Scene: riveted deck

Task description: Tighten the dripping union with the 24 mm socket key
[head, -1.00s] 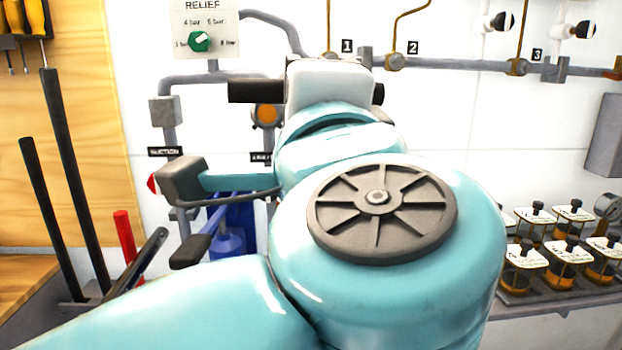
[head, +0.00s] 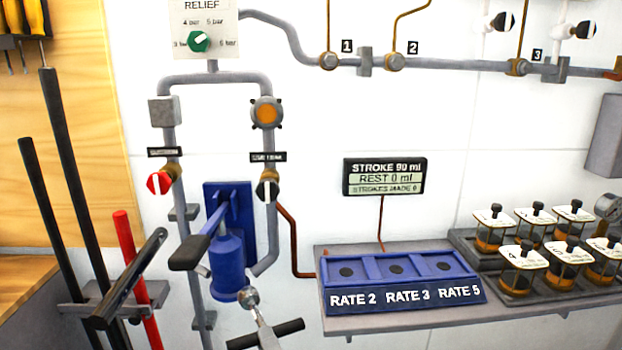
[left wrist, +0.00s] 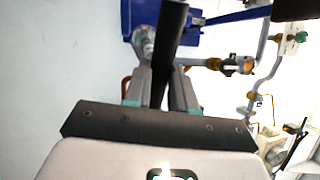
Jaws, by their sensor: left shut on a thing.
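A socket key with a black T-handle (head: 290,327) and a silver shaft is at the bottom of the head view. Its shaft slants up to a silver rounded end (head: 248,296) at the base of the blue pump (head: 227,262). I cannot tell whether that end is the socket or the union, or whether they touch. In the left wrist view my left gripper (left wrist: 160,98) is shut on the black handle (left wrist: 172,40), with a silver part (left wrist: 143,42) just beyond. No drip or size mark is readable. My right gripper is not in view.
A red valve (head: 160,182) and a black-handled valve (head: 267,188) are on the pipes above the pump. A blue rate tray (head: 400,292) and several jars (head: 522,256) stand on the shelf at right. Long rods (head: 75,190) stand at left.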

